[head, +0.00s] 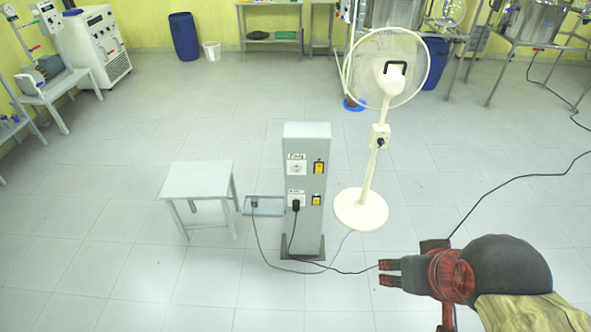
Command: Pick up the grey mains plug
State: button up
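The grey mains plug (254,204) lies on a small grey shelf (270,211) on the left side of a grey socket pillar (308,145). It is small in the head view, and a thin cable runs from it down to the floor. A black plug (295,206) sits in the pillar's lower socket. The upper socket (296,168) has nothing in it. My gripper (382,273) is at the lower right, pointing left, apart from the plug and pillar. A gap shows between its fingers, with nothing between them.
A grey stool (202,168) stands left of the shelf. A cream pedestal fan (367,190) stands right of the pillar, close to my arm. Cables (340,271) lie on the floor around the pillar's foot. The tiled floor in front is mostly clear.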

aim_at(254, 201)
jog(key=i+j+u, duration=0.2)
jog(key=i+j, duration=0.2)
jog(key=i+j+u, duration=0.2)
jog(key=i, duration=0.25)
jog(key=i+j+u, duration=0.45)
jog(key=i, duration=0.5)
jog(key=i+j+u, duration=0.2)
jog(key=i, duration=0.25)
jog(key=l, duration=0.1)
